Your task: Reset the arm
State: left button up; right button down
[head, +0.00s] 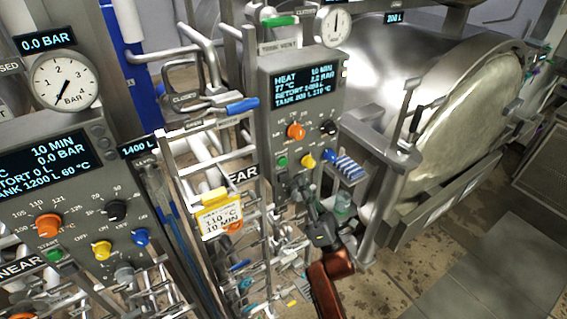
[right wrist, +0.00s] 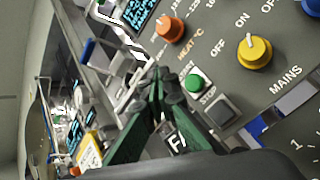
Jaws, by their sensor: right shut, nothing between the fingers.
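My right gripper (head: 312,208) is in front of the lower part of the far control panel (head: 303,105) in the head view, with my orange-brown arm below it. In the right wrist view its green fingers (right wrist: 163,76) are together and empty. Their tips appear close to the green START button (right wrist: 195,84) and the grey STOP button (right wrist: 221,110); I cannot tell whether they touch the panel. The orange heat knob (right wrist: 170,29) and yellow MAINS knob (right wrist: 254,52) are beyond the tips. My left gripper is not in view.
A near control panel (head: 20,190) with a pressure gauge (head: 65,81) stands at left. Pipes and a yellow-clipped tag (head: 220,215) fill the space between the panels. The large steel retort (head: 470,110) is at right. Floor (head: 480,265) is clear at lower right.

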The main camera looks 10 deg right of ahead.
dwell(0.4)
